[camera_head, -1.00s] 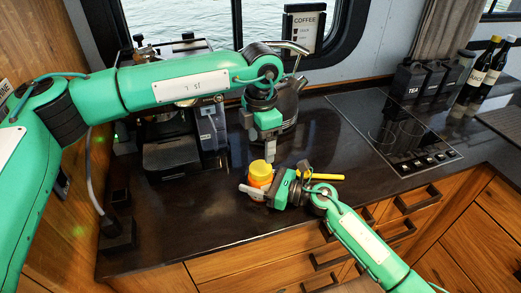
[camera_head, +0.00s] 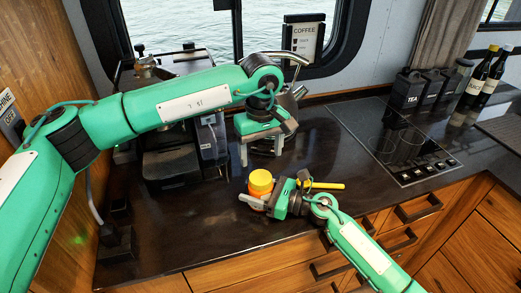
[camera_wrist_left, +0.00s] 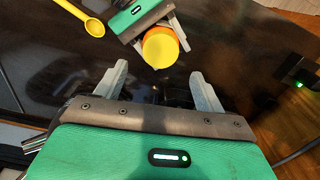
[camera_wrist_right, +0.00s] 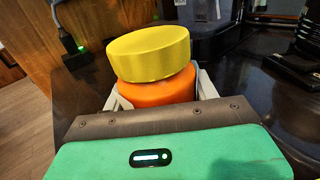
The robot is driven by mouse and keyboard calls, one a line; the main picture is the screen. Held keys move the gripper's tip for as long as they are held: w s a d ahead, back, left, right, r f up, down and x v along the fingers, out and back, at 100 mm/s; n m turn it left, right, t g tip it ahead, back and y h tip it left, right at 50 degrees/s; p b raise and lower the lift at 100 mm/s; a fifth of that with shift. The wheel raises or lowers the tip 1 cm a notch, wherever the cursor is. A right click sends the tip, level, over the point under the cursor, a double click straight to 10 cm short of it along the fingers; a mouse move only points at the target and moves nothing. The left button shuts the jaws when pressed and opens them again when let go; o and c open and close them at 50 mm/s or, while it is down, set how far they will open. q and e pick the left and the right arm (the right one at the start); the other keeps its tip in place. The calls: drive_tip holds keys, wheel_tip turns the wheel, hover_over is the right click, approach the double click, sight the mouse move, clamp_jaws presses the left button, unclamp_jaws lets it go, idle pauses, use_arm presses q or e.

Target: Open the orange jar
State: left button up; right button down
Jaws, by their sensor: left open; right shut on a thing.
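The orange jar (camera_head: 256,197) stands on the dark counter with its yellow lid (camera_head: 261,180) on. My right gripper (camera_head: 254,202) is shut around the jar's orange body (camera_wrist_right: 160,88), below the lid (camera_wrist_right: 150,54). My left gripper (camera_head: 262,153) is open and empty, above the counter and behind the jar. In the left wrist view, the lid (camera_wrist_left: 160,47) is beyond the two spread fingertips (camera_wrist_left: 158,75), apart from them.
A yellow spoon (camera_head: 328,185) lies behind my right wrist. A hob (camera_head: 395,140) is at right. Counter left of the jar is clear.

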sight(261, 177)
use_arm(q)
drive_tip(key=m, duration=0.5)
drive_tip(key=shift+m, duration=0.4)
drive_tip(key=shift+f, duration=4)
